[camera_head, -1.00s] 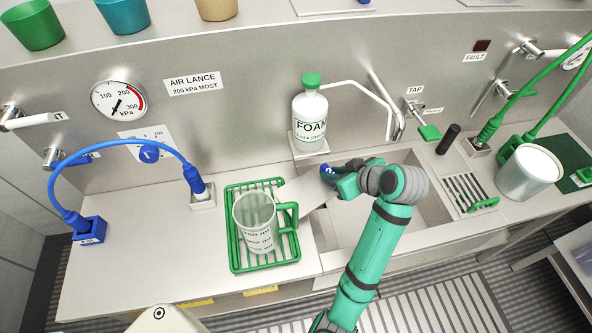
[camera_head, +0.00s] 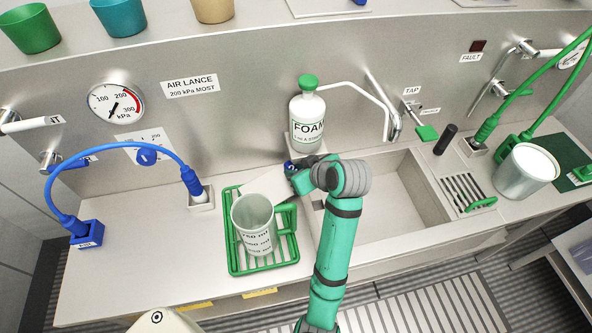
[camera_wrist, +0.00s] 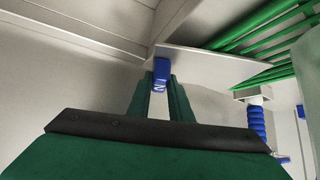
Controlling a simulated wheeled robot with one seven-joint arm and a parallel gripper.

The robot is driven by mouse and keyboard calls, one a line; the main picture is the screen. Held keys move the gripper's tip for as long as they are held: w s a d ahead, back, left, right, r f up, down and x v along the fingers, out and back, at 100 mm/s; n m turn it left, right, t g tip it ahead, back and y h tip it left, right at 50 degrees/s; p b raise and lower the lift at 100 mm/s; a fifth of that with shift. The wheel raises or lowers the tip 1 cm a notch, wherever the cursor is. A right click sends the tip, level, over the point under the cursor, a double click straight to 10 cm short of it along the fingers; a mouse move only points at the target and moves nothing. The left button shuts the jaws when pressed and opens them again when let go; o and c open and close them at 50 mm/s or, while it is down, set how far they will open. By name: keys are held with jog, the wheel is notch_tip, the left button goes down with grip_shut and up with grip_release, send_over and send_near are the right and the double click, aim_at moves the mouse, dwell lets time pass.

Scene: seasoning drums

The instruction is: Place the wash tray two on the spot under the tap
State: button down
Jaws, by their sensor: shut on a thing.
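My gripper (camera_head: 296,172) is shut on the blue grip (camera_wrist: 161,71) of a flat pale grey tray, which I take for wash tray two. The tray (camera_head: 265,187) is partly hidden by my gripper and sits over the sink's left edge and the back of the green rack. In the wrist view the tray (camera_wrist: 195,60) extends to the right of the fingers, in front of green bars. The tap (camera_head: 393,118) is on the wall behind the sink, right of the foam bottle. The sink basin (camera_head: 385,205) lies below it and looks empty.
A clear measuring jug (camera_head: 254,222) stands on the green rack (camera_head: 236,262), close to my gripper. The foam bottle (camera_head: 307,120) stands behind my gripper. A blue hose (camera_head: 120,148) arches at left. A metal pot (camera_head: 524,172) stands right of the sink.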

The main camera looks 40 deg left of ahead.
jog(key=shift+f, duration=0.1)
jog(key=c, duration=1.6)
grip_release()
jog(key=shift+w+d+v, duration=0.15)
jog(key=shift+w+v, duration=0.05)
jog(key=shift+v, duration=2.45)
jog(key=shift+w+d+v, duration=0.1)
jog(key=shift+w+v, duration=0.05)
jog(key=shift+v, duration=2.5)
